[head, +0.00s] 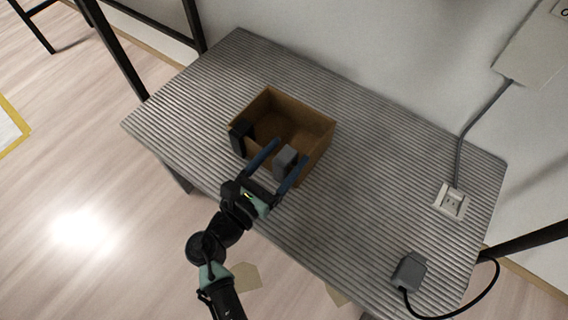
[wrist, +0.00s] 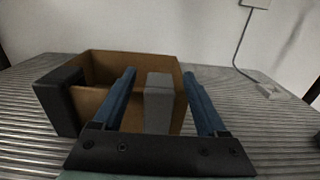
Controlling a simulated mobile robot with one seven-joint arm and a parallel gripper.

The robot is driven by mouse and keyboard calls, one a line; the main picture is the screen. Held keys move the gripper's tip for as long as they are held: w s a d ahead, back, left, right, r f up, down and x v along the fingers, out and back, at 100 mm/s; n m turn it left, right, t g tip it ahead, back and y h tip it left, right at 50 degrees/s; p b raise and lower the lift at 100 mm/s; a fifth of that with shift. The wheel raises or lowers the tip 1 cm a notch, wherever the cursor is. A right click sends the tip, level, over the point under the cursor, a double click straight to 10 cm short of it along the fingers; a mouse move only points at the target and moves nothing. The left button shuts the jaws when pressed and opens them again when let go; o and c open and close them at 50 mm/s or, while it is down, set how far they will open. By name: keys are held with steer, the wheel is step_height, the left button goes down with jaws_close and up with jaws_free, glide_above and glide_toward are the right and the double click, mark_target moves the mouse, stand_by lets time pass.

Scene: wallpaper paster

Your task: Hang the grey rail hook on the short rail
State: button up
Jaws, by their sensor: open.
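A grey block-like piece (head: 284,161), which looks like the grey rail hook, sits at the near wall of an open brown box (head: 303,107). It stands upright between my fingers in the wrist view (wrist: 158,103), with gaps on both sides. My gripper (head: 290,150) is open, its two blue fingers reaching over the near side of the box on either side of the grey piece. How the hook meets the box wall is hidden. I cannot make out a short rail in either view.
A black piece (head: 241,137) hangs at the box's left corner, close to my left finger. The box stands on a ridged grey table (head: 385,165). A white socket (head: 450,201) and a grey adapter with a cable (head: 409,271) lie at the right. The table's middle is clear.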

jaws_close()
stand_by(0.3)
